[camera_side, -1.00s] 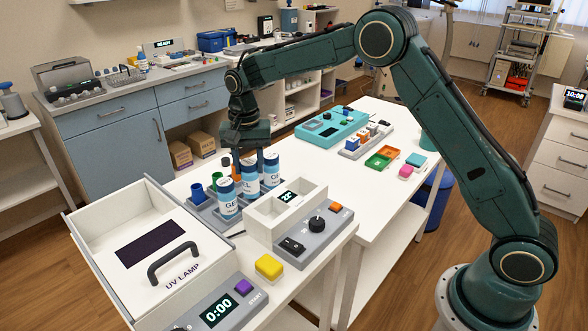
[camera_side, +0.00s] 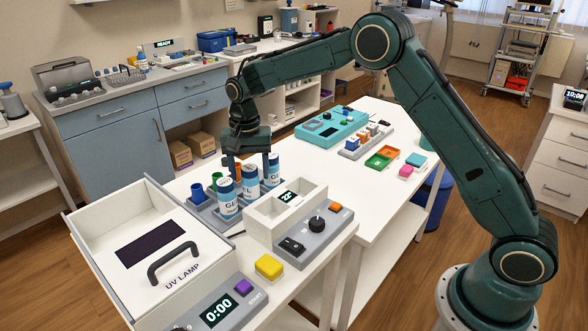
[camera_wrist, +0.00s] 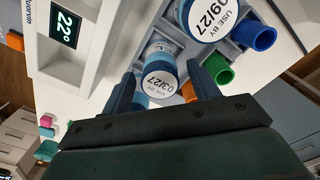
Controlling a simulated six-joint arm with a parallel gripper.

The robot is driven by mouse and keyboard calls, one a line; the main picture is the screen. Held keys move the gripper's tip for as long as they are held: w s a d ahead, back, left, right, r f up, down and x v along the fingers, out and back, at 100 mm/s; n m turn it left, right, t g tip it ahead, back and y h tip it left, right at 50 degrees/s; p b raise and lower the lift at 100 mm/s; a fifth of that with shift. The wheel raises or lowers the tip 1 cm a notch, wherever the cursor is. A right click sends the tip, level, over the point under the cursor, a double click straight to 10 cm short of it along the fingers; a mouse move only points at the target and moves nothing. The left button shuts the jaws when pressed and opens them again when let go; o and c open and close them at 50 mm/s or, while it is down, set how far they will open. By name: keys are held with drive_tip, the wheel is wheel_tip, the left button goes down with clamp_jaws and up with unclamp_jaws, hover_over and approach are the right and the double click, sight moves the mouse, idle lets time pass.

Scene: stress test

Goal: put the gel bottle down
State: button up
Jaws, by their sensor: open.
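Several blue-and-white gel bottles stand upright in a grey rack (camera_side: 206,212): a front one (camera_side: 228,199), a middle one (camera_side: 250,186) and a rear one (camera_side: 272,172). My gripper (camera_side: 254,165) is pointing down over the rack, with its fingers at the level of the bottle tops. In the wrist view my gripper (camera_wrist: 164,92) is open, its fingers either side of a bottle marked 03/27 (camera_wrist: 160,82). A bottle marked 09/27 (camera_wrist: 208,14) stands beyond it. Another bottle (camera_wrist: 142,98) is mostly hidden by the left finger. Contact cannot be told.
Blue (camera_wrist: 254,36) and green (camera_wrist: 217,70) tubes stand beside the bottles, with an orange one partly hidden. A white box with a 22° display (camera_side: 287,197) adjoins the rack. The UV lamp drawer (camera_side: 150,245) is at left front.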

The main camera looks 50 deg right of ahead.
wheel_tip(320, 180, up, 12)
drive_tip(key=shift+r, duration=0.15)
idle(0.7)
idle(0.5)
